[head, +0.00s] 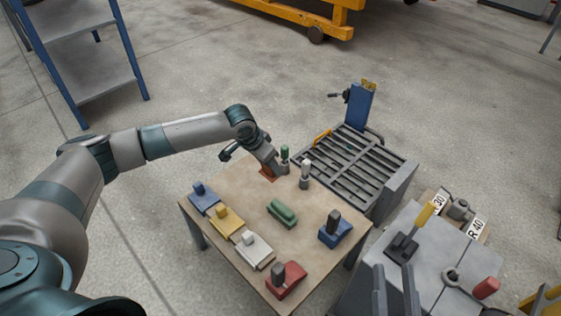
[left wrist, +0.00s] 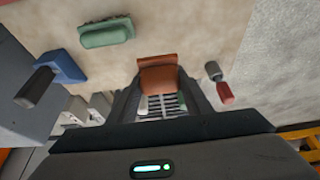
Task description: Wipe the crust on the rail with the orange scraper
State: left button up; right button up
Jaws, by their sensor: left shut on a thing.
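My left gripper (head: 272,170) reaches from the left to the far edge of the brown table. It is shut on the orange scraper (head: 267,174), a rust-orange block low at the tabletop. In the left wrist view the scraper (left wrist: 158,75) sits between the dark fingers of the left gripper (left wrist: 165,98). I cannot tell whether the scraper touches the table. The slatted grey panel mould (head: 398,186) with its rails lies beyond the table. I cannot clearly make out the crust. My right gripper (head: 395,291) shows as two separated dark fingers at the bottom and looks empty.
On the table (head: 310,222) are a green block (head: 282,212), a blue tool (head: 336,231), a red tool (head: 287,281) and several coloured blocks at left. A blue post (head: 358,107) rises behind the mould.

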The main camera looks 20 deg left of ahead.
pick_arm(q)
jog(key=s+d+r+n, duration=0.1)
jog(key=s+d+r, duration=0.2)
jog(key=r, duration=0.3)
jog(key=s+d+r+n+y, duration=0.1)
jog(key=s+d+r+n, duration=0.1)
jog(key=s+r, duration=0.3)
jog(key=s+d+r+n, duration=0.1)
jog(key=s+d+r, duration=0.3)
jog(key=r, duration=0.5)
jog(key=shift+s+d+y, duration=0.15)
jog(key=shift+d+y, duration=0.25)
jog(key=shift+d, duration=0.2)
